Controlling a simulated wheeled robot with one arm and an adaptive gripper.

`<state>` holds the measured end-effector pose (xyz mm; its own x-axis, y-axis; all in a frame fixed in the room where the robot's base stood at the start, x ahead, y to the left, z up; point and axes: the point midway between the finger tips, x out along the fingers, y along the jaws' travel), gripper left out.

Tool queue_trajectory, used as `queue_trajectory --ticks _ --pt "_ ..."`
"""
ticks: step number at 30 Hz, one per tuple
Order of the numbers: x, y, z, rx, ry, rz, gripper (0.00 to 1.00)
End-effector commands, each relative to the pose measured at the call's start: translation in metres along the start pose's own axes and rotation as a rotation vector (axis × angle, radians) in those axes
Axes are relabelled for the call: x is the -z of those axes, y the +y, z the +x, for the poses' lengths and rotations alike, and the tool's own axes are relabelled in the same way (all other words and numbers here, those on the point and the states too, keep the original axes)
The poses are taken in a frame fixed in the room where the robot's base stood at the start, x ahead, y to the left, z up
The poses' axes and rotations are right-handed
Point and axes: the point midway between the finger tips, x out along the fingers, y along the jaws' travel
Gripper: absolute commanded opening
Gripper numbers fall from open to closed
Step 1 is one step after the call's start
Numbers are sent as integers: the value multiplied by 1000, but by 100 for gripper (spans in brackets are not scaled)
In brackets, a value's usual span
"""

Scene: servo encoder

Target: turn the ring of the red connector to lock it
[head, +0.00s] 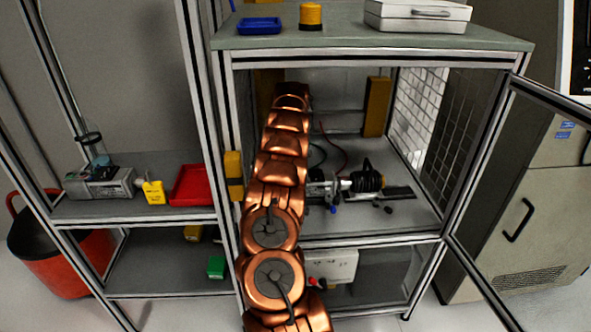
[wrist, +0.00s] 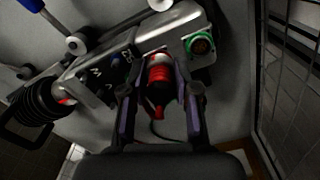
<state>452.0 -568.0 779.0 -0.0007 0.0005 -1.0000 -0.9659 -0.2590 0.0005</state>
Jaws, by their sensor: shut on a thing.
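In the wrist view, the red connector (wrist: 158,76) has a red ring and a dark rear end, and sits at the side of a grey metal servo housing (wrist: 172,27). My gripper (wrist: 160,88) has one finger on each side of the connector and is shut on it. The exact contact of the fingers with the ring is hard to see. A green-ringed round socket (wrist: 200,44) sits on the housing to the right of the connector. In the head view, my copper arm reaches into the cabinet and hides the connector and gripper.
The cabinet shelf (head: 415,212) carries the servo unit (head: 345,183) and small loose parts. The framed door (head: 480,160) stands open at right. A left shelf holds a red tray (head: 190,185) and a yellow padlock-like item (head: 153,192). Yellow posts (head: 376,106) stand inside the cabinet.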

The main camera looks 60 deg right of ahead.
Motion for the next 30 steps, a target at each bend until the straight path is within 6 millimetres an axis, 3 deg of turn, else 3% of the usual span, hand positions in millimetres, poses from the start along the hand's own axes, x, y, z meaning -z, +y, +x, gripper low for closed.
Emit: queue_trajectory --ticks 2,3,9,21,30 --pt "-1 -1 0 1 -1 -2 0" --pt "-1 -1 0 1 -1 -2 34" --pt "0 0 0 1 0 -1 55" --pt "1 1 -3 0 3 1 56" --pt "1 0 -28 0 2 -1 56"
